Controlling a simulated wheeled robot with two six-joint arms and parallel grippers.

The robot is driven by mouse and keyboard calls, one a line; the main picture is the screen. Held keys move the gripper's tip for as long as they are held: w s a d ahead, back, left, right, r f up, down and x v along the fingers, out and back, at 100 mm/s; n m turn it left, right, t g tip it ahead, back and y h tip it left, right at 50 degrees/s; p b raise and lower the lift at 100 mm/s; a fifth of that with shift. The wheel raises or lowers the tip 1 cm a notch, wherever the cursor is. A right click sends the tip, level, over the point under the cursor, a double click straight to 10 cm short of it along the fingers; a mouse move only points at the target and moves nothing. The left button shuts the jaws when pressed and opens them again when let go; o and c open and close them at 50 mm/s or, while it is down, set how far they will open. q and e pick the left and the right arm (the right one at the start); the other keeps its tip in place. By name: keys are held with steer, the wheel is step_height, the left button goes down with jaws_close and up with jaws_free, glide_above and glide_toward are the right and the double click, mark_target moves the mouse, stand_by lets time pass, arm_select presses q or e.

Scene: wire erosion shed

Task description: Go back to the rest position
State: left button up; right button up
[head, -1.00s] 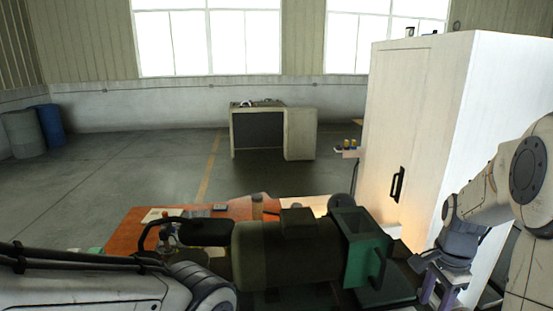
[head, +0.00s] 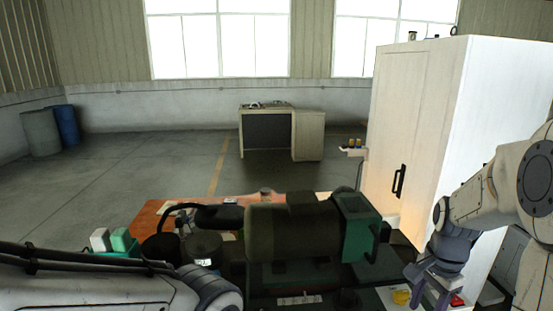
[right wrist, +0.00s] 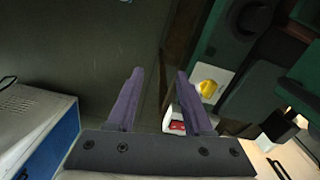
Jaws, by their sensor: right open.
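My right gripper (head: 429,292) hangs at the lower right of the head view, in front of the white cabinet. In the right wrist view its two purple fingers (right wrist: 160,75) stand apart with nothing held between them. My left arm comes in along the lower left of the head view. Its gripper does not show.
A dark green machine (head: 295,232) stands in front of me, with an orange-red table (head: 150,218) behind it. A yellow knob (right wrist: 208,88) and a red switch (right wrist: 177,127) lie near my right fingers. A white cabinet (head: 420,130) stands right.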

steer(key=s+a+n+b, duration=0.1)
steer(key=s+a+n, duration=0.1)
steer(key=a+n, duration=0.45)
steer(key=s+a+n+b, duration=0.1)
steer(key=s+a+n, duration=0.15)
steer(key=a, duration=0.75)
steer(key=s+a+f+n+y+b, duration=0.1)
steer(key=s+a+n+b, duration=0.1)
steer(key=s+a+n, duration=0.8)
steer(key=s+n, duration=0.2)
steer(key=n, duration=0.1)
steer(key=shift+s+f, duration=0.3)
steer(key=shift+f, duration=0.05)
steer(key=shift+a, duration=0.1)
